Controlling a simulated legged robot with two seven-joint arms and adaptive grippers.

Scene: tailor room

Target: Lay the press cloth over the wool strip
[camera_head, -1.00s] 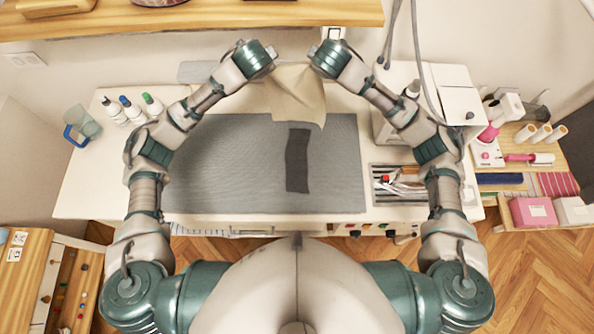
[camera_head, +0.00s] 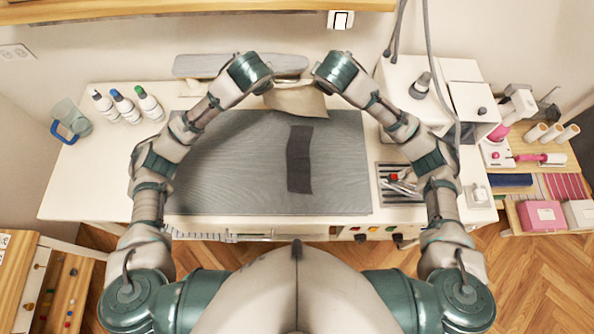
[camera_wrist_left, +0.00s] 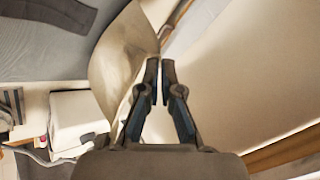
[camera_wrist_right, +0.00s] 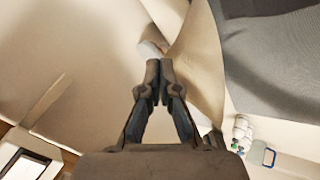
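The dark grey wool strip (camera_head: 299,160) lies flat and uncovered on the grey mat (camera_head: 230,165). The beige press cloth (camera_head: 297,102) hangs between my two grippers beyond the strip's far end, its near edge just short of the strip in the head view. It also shows in the left wrist view (camera_wrist_left: 120,60) and right wrist view (camera_wrist_right: 198,65). My left gripper (camera_wrist_left: 160,72) is closed on one upper corner. My right gripper (camera_wrist_right: 159,72) is closed on the other. In the head view the fingertips are mostly hidden behind the wrists.
A grey padded board (camera_head: 240,64) lies at the table's back. Several bottles (camera_head: 128,106) and a blue-handled jug (camera_head: 72,122) stand left. A tool tray (camera_head: 400,183) and white machine (camera_head: 415,95) are right. A wooden shelf (camera_head: 200,8) overhangs the back. The mat around the strip is clear.

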